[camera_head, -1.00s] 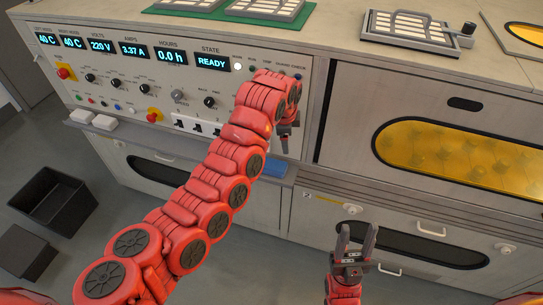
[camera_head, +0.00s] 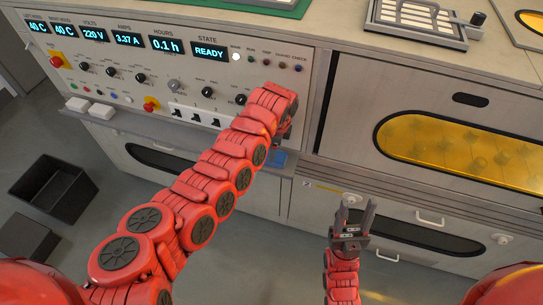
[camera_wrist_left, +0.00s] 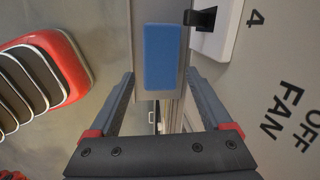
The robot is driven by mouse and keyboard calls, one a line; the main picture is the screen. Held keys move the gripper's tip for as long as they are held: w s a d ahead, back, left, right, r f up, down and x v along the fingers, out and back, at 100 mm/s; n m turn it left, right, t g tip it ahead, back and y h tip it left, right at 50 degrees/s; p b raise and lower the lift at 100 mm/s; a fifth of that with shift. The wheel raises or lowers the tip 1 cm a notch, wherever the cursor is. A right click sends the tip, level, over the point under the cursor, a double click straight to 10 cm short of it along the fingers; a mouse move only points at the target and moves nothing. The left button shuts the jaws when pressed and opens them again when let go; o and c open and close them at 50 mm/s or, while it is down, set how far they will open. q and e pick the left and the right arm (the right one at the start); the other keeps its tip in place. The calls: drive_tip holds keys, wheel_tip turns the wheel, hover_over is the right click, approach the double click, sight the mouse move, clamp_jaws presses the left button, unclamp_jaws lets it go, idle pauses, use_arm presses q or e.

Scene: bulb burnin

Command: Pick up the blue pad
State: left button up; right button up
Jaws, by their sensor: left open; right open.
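The blue pad (camera_head: 277,158) lies on the narrow ledge (camera_head: 190,140) along the front of the control panel. In the head view my left arm partly covers it. In the left wrist view the blue pad (camera_wrist_left: 162,57) shows whole, ahead of and between the fingers of my left gripper (camera_wrist_left: 160,85). The left gripper is open and empty, with a gap to the pad. In the head view the left gripper (camera_head: 283,132) is mostly hidden behind its own wrist. My right gripper (camera_head: 355,215) is open and empty, pointing up in front of the lower drawers.
A switch marked 4 (camera_wrist_left: 203,18) and the panel face with the fan label are close to my left gripper. White blocks (camera_head: 90,107) sit at the ledge's left end. A black bin (camera_head: 55,188) stands on the floor at left. An amber window (camera_head: 455,148) is at right.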

use_arm(q)
drive_tip(key=f, duration=0.3)
drive_tip(key=w+f, duration=0.1)
drive_tip(key=f, duration=0.1)
drive_tip(key=shift+a, duration=0.4)
drive_tip(key=c, duration=1)
drive_tip(key=shift+r, duration=0.15)
wheel_tip(320, 180, up, 3)
drive_tip(key=shift+r, duration=0.2)
drive_tip(key=s+r+p, duration=0.1)
drive_tip(key=s, duration=1.5)
drive_tip(key=shift+r, duration=0.2)
